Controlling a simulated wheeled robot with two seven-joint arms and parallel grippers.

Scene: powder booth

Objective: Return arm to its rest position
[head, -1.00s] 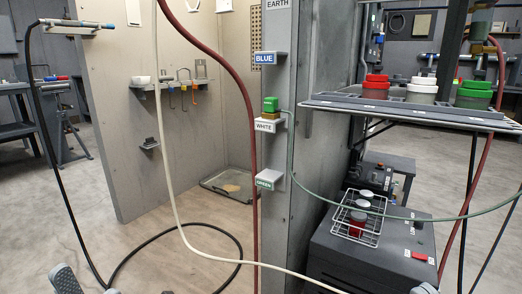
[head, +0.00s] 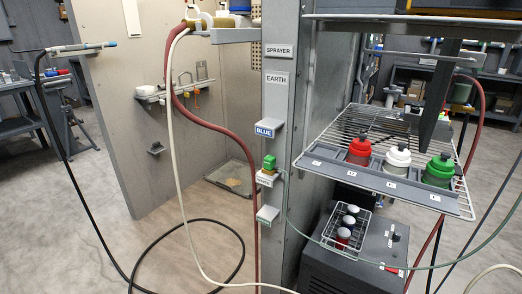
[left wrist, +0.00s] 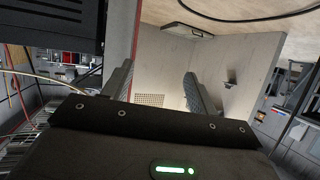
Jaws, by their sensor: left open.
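My left gripper (left wrist: 158,84) shows only in the left wrist view, its two dark fingers spread apart with nothing between them. Pale booth panels show beyond the fingers, with a tray on the floor at the top of that view. No part of my left or right gripper is visible in the head view now, so where my arms are relative to the booth cannot be seen there.
A wire shelf (head: 340,135) at right holds red (head: 360,152), white (head: 397,160) and green (head: 439,170) capped pots. A grey post (head: 278,150) carries labelled brackets. Hoses, including a dark red one (head: 236,142), hang across the booth. Floor at lower left is open except for a black hose.

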